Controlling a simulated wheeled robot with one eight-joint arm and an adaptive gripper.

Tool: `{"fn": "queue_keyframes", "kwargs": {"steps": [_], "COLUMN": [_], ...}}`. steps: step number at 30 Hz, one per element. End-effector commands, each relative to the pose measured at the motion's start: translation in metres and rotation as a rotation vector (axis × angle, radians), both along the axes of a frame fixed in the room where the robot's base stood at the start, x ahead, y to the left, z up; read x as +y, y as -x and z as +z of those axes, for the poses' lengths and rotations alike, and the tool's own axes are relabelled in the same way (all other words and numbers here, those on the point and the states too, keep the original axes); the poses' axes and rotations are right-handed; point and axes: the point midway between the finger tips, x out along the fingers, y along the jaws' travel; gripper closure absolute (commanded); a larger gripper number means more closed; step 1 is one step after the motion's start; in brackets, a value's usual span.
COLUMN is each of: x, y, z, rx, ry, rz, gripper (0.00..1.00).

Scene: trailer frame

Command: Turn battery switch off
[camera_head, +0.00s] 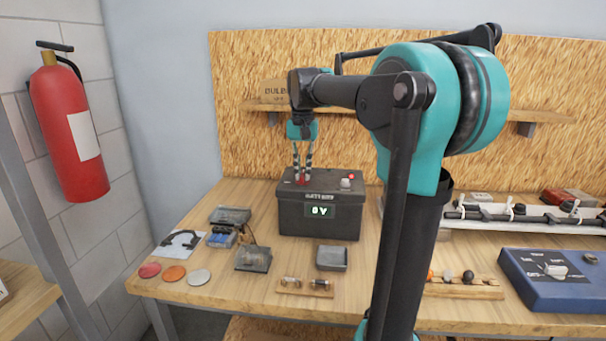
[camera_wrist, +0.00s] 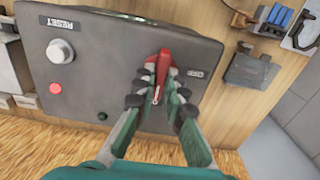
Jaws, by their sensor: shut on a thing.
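The battery box (camera_head: 320,216) is dark grey and stands on the workbench; its front display reads "0 V". Its top face (camera_wrist: 110,50) fills much of the wrist view. The red battery switch handle (camera_wrist: 163,62) sits on that top, beside a small label that I cannot fully read. In the head view the switch (camera_head: 303,180) is a small red spot below my fingers. My gripper (camera_wrist: 158,84) points down at the box top, its fingers on either side of the red handle and shut on it. Part of the handle is hidden between the fingers.
A knob marked RESET (camera_wrist: 60,51) and a red button (camera_wrist: 56,88) are on the box top. A shelf (camera_head: 350,110) is behind my arm. Small parts and coloured discs (camera_head: 174,273) lie in front. A blue box (camera_head: 555,278) stands at right.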

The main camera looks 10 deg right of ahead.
Motion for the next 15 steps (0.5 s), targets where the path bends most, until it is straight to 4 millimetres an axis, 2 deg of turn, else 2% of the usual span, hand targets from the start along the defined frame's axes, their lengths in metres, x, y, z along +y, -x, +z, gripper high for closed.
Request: {"fn": "queue_keyframes", "kwargs": {"steps": [8,15], "x": [0.0,0.0], "y": [0.0,0.0], "z": [0.0002,0.0002], "rx": [0.0,0.0], "ry": [0.0,0.0], "rz": [0.016,0.284], "gripper": [1.0,1.0]}}
